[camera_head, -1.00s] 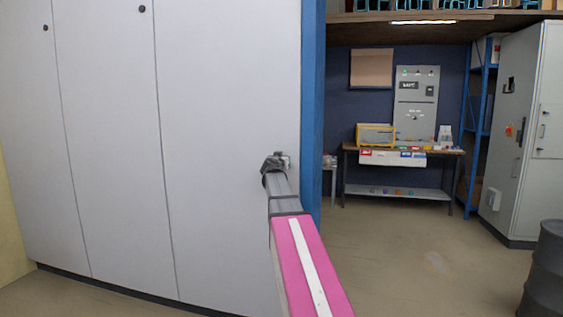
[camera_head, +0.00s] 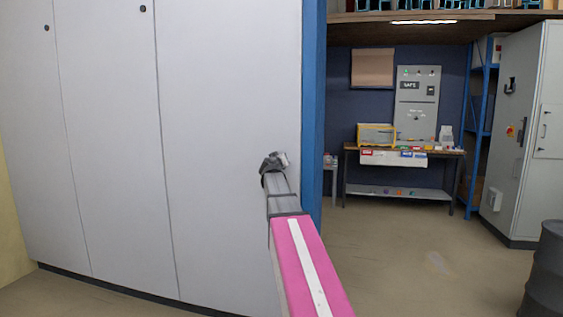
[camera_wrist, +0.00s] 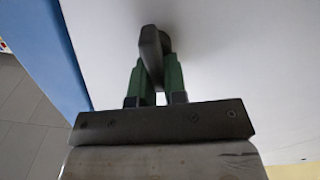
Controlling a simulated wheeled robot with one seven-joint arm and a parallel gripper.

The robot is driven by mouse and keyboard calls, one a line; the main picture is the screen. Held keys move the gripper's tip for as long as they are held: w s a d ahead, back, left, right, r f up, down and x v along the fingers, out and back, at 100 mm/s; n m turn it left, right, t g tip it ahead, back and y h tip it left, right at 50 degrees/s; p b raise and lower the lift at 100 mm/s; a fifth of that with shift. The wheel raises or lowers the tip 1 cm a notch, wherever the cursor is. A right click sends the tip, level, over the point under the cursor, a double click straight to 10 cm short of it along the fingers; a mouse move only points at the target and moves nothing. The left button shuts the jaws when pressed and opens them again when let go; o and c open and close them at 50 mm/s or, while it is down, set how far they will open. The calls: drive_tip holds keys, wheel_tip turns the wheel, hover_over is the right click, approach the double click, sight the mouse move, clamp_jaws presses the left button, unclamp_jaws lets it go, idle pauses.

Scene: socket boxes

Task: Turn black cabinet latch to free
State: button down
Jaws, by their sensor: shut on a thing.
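The black cabinet latch (camera_wrist: 151,48) stands out from the pale cabinet door in the wrist view. My gripper (camera_wrist: 157,75) is shut on it, with a green-padded finger on each side of the latch. In the head view my gripper (camera_head: 274,163) is at the right edge of the white cabinet (camera_head: 225,120), where my own arm's end hides the latch. The latch's exact angle is hard to tell.
A blue post (camera_head: 313,110) stands directly right of the cabinet. Beyond it are a workbench (camera_head: 400,190), a grey control cabinet (camera_head: 520,130) and a dark drum (camera_head: 543,270). The floor (camera_head: 400,265) between them is clear.

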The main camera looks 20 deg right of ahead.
drive_tip(key=n, duration=0.4)
drive_tip(key=f+n, duration=0.1)
drive_tip(key=n, duration=0.3)
drive_tip(key=a+n, duration=0.1)
drive_tip(key=n, duration=0.4)
drive_tip(key=shift+w+f, duration=0.3)
drive_tip(key=shift+f, duration=0.1)
drive_tip(key=c, duration=1.2)
unclamp_jaws()
drive_tip(key=shift+o, duration=0.2)
drive_tip(key=v, duration=1)
drive_tip(key=shift+s+a, duration=0.25)
drive_tip(key=shift+s, duration=0.1)
